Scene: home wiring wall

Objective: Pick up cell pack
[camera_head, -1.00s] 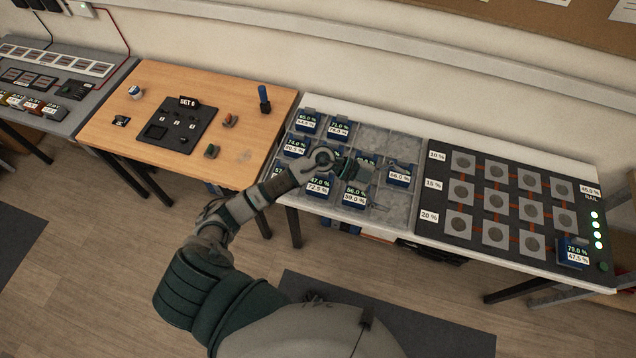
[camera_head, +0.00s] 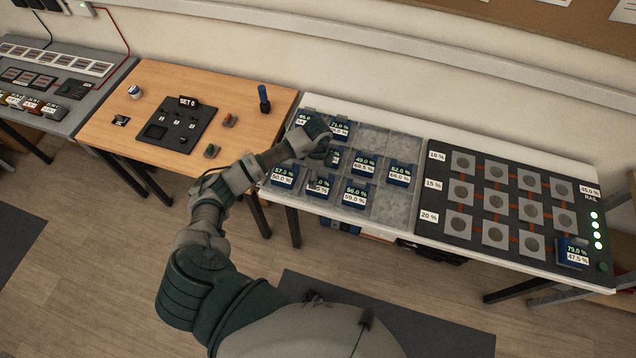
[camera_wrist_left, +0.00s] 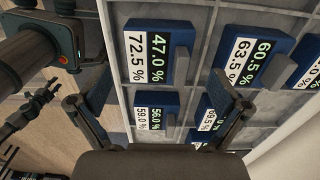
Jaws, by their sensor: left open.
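Several dark blue cell packs with percentage labels sit in the compartments of a grey tray (camera_head: 375,140). Clear ones are the 57.0 % pack (camera_head: 284,177), the 56.0 % pack (camera_head: 356,195) and the 52.0 % pack (camera_head: 400,175). My left gripper (camera_head: 328,158) is over the tray's left part and hides some packs. In the wrist view the left gripper (camera_wrist_left: 150,95) is open and empty. The 47.0 % pack (camera_wrist_left: 150,50) and the 56.0 % pack (camera_wrist_left: 152,115) lie between its fingers, with the 60.5 % pack (camera_wrist_left: 250,62) to the right.
A dark board (camera_head: 478,213) with several grey pads stands right of the tray and holds one pack (camera_head: 573,253) at its lower right corner. A wooden table (camera_head: 235,100) with a black panel (camera_head: 178,125) stands left. Some tray compartments at the back and right are empty.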

